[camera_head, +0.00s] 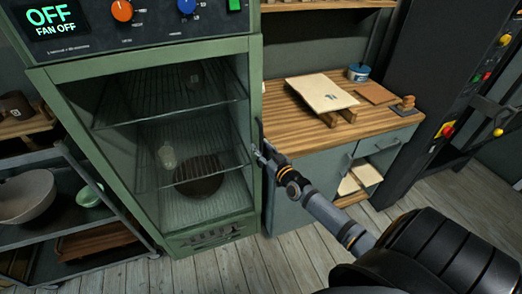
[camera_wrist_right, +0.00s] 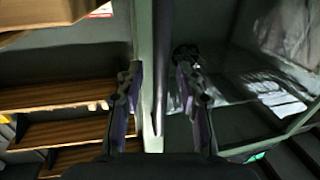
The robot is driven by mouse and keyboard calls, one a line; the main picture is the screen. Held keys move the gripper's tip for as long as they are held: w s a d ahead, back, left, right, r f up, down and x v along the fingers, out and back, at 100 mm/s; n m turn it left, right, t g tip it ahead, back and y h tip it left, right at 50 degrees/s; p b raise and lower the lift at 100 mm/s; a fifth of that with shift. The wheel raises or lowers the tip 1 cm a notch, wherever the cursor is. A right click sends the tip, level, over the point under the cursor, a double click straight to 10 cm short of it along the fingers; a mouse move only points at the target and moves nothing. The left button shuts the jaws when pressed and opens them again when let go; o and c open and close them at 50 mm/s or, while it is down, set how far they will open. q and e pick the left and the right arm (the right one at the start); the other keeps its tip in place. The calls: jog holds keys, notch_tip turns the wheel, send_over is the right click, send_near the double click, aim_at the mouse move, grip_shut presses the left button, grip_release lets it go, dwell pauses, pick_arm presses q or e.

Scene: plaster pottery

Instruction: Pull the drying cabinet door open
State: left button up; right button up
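The green drying cabinet (camera_head: 90,120) stands at the left centre of the head view. Its glazed door (camera_head: 245,190) looks closed, with wire shelves visible behind the glass. The thin dark door handle (camera_head: 260,134) runs upright along the door's right edge. My right gripper (camera_head: 264,157) is at the handle's lower part. In the right wrist view, the gripper (camera_wrist_right: 160,95) has its two fingers apart, with the handle bar (camera_wrist_right: 159,65) between them. I see no finger clearly touching the bar. My left gripper is not in view.
A wooden-topped bench (camera_head: 300,130) stands close to the right of the cabinet, with a pale board (camera_head: 322,93) and a blue-lidded pot (camera_head: 358,72). A dark trolley (camera_head: 110,225) with a bowl (camera_head: 27,196) stands at left. Plank floor (camera_head: 235,270) shows in front.

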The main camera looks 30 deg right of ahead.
jog(key=shift+w, duration=0.4)
grip_shut()
